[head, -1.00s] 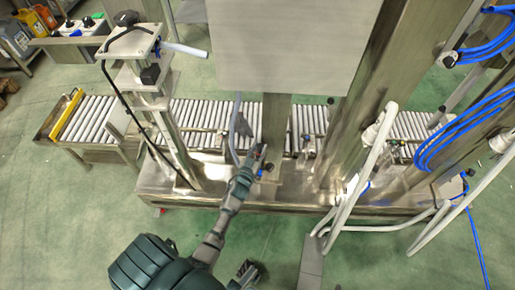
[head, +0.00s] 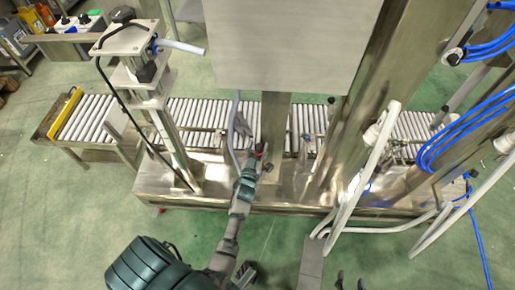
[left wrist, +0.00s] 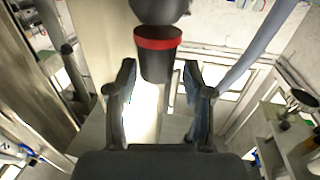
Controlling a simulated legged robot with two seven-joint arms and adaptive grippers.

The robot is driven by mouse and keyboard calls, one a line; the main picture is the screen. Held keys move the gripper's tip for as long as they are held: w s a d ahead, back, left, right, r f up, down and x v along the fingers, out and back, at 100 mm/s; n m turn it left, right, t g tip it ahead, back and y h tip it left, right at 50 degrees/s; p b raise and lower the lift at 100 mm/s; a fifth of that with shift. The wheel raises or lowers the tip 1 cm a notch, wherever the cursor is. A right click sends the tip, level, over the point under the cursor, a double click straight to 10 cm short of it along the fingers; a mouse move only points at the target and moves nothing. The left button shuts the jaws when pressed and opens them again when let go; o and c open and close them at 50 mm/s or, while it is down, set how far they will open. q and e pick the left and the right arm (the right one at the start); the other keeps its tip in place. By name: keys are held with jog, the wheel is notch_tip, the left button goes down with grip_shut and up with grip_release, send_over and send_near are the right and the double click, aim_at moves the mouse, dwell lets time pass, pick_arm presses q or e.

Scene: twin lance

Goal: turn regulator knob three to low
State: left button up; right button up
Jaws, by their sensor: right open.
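A dark round knob with a red band (left wrist: 158,45) shows in the left wrist view, in front of my left gripper. I cannot read any number or setting on it. My left gripper (left wrist: 160,80) is open, with one finger on each side below the knob. The fingers look apart from the knob, whose lower end reaches between the fingertips in the picture. In the head view my left gripper (head: 257,160) reaches to the steel column at the conveyor's near side. My right gripper (head: 351,283) is open and empty at the bottom edge, only its fingertips showing.
A roller conveyor (head: 195,112) runs behind the steel base ledge (head: 290,197). A large grey panel (head: 285,45) hangs above my left gripper. A grey hose (head: 234,125) runs beside the column. White pipes (head: 365,185) and blue tubing (head: 465,130) are at the right. Green floor lies in front.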

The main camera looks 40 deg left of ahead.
pick_arm(q)
jog(key=shift+f, duration=0.15)
jog(key=shift+s+d, duration=0.1)
jog(key=shift+s, duration=0.1)
jog(key=v, duration=1.1)
jog(key=shift+s, duration=0.35)
